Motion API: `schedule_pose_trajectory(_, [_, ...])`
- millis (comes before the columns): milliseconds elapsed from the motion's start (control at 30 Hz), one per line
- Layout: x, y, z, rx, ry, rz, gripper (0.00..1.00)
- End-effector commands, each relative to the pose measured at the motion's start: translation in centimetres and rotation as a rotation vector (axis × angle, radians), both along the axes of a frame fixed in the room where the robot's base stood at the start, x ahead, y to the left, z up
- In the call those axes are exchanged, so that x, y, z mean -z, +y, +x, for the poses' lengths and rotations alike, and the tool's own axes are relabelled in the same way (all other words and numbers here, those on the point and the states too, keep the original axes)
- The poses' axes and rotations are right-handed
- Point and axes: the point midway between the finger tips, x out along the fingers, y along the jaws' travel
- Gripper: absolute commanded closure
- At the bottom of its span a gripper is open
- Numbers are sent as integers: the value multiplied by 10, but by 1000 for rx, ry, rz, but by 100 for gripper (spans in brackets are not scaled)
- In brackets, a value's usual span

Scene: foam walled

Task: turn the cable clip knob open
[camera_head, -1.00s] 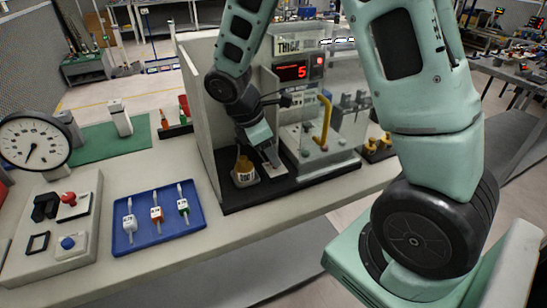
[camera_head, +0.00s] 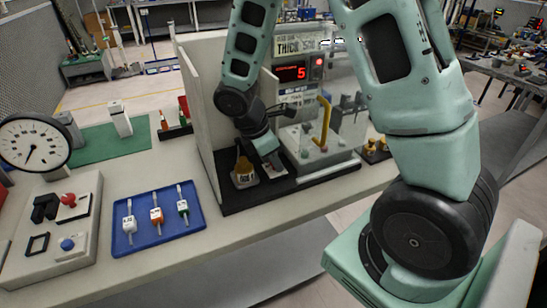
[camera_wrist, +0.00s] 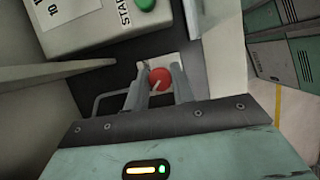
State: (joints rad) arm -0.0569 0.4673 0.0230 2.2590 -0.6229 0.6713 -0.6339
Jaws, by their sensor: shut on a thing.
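A round red knob (camera_wrist: 160,79) with a pale pointer line sits over a white plate (camera_wrist: 177,62) in the wrist view. I take it for the cable clip knob. My gripper (camera_wrist: 160,68) has one finger on each side of the knob and is shut on it. In the head view my gripper (camera_head: 271,160) reaches down inside the walled station, near the black base (camera_head: 238,201). The knob is hidden there by the arm and gripper.
The station's pale left wall (camera_head: 202,120) stands close to my arm. A labelled container (camera_head: 244,177) is just left of the gripper. A yellow handle (camera_head: 324,122) and red display (camera_head: 291,73) are to the right. A blue tray (camera_head: 136,247) lies outside the wall.

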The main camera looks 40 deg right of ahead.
Motion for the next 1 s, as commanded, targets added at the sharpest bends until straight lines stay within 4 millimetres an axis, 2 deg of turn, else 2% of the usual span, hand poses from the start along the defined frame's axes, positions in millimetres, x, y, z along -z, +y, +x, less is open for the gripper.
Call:
schedule_pose_trajectory(67, [-1,0,0,-48,1,0,98])
schedule_pose_trajectory(267, [0,0,0,-53,0,0,98])
schedule_pose_trajectory(300, [0,0,0,-53,0,0,72])
schedule_pose_trajectory(367, [0,0,0,-53,0,0,56])
schedule_pose_trajectory(400, [0,0,0,-53,0,0,54])
schedule_pose_trajectory(767, [-7,3,1,-52,-2,-1,54])
schedule_pose_trajectory(867, [-19,7,3,-54,-4,0,54])
schedule_pose_trajectory(1000, [-47,18,7,-53,-6,0,54])
